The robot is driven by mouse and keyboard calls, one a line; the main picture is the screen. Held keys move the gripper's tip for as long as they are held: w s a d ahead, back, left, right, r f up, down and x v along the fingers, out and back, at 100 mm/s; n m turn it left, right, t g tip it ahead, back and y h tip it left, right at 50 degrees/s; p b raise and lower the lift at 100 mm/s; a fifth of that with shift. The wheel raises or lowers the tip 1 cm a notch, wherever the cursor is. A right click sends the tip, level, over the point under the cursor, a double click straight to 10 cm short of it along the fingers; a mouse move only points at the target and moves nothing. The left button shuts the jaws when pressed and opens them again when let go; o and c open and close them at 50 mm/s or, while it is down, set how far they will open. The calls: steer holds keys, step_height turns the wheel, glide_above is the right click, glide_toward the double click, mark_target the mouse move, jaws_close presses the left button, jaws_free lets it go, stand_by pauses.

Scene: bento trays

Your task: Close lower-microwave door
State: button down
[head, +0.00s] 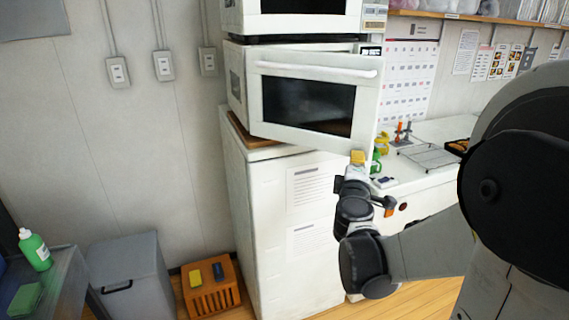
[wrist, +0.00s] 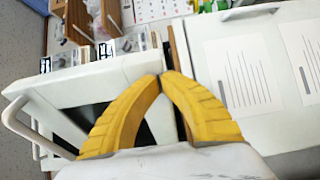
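The lower microwave (head: 236,75) is a white box on top of a white cabinet. Its door (head: 258,110), with a dark window and a long handle (head: 318,66) across the top, stands out from the body, partly open. My gripper (head: 357,157) is at the door's lower right corner. In the wrist view its two yellow fingers (wrist: 162,76) come together at the tips, with nothing visible between them. The white door (wrist: 75,88) and its handle (wrist: 30,130) lie at the left there. Whether the fingertips touch the door I cannot tell.
Another microwave (head: 303,24) sits directly above. The white cabinet (head: 262,205) stands below, with a brown board under the lower microwave. A white counter (head: 437,128) with a wire rack and small items is at the right. A grey bin (head: 130,270) and orange crate (head: 212,298) stand at lower left.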

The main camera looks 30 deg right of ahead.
steer(key=shift+w+d+n+t+y, duration=0.85)
steer(key=shift+w+d, duration=1.65)
steer(key=shift+w, duration=1.65)
steer(key=shift+w+d+n+t+y, duration=0.3)
steer(key=shift+w+d+n+y, duration=0.7)
steer(key=shift+w+d, duration=2.35)
steer(key=shift+w+d+n+t+y, duration=0.5)
steer(key=shift+w+d+y, duration=1.05)
steer(key=shift+w, duration=3.35)
steer(key=shift+d, duration=0.1)
